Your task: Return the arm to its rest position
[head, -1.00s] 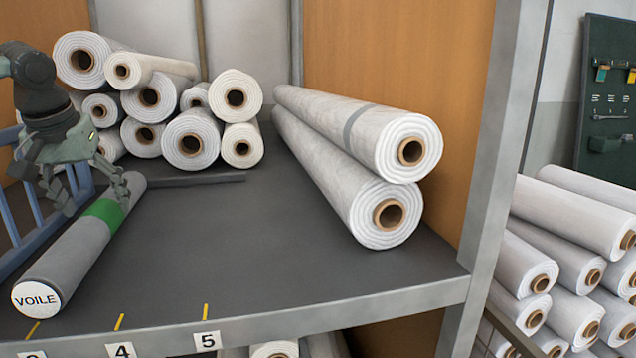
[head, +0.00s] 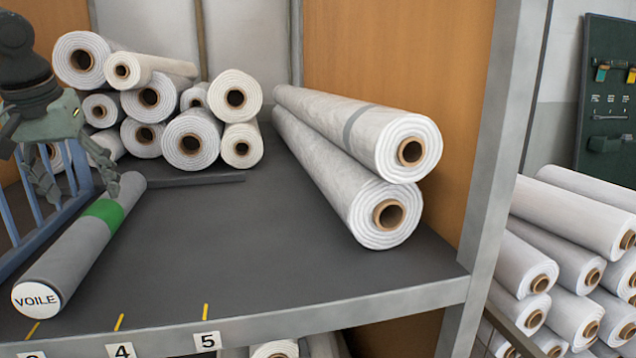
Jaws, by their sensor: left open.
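My left gripper (head: 80,188) hangs at the left of the head view, fingers pointing down and apart, with nothing between them. It is above and beside the far part of a grey roll (head: 62,258) with a green band and a white end marked VOILE. The roll lies on the dark shelf (head: 240,260) at the left. From this view I cannot tell whether a fingertip touches the roll. My right gripper is not in view.
Several white rolls (head: 190,140) are stacked at the back left. Two long rolls (head: 400,150) lie one on the other at the right. A blue rack (head: 35,235) stands at the left. A grey post (head: 505,130) bounds the shelf. The shelf's middle is clear.

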